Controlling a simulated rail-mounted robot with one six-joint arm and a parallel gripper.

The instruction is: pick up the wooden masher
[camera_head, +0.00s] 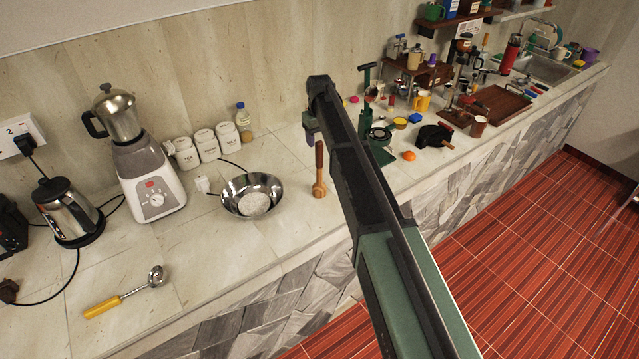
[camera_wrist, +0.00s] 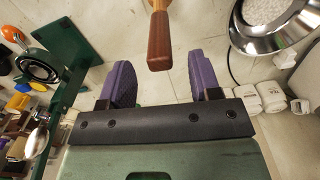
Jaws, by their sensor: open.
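In the head view my gripper (camera_head: 309,132) hangs above and close to the top of the masher handle. The masher's head is mostly cut off in the wrist view.
A green stand (camera_head: 381,154) and black pan (camera_head: 433,135) lie to the right.

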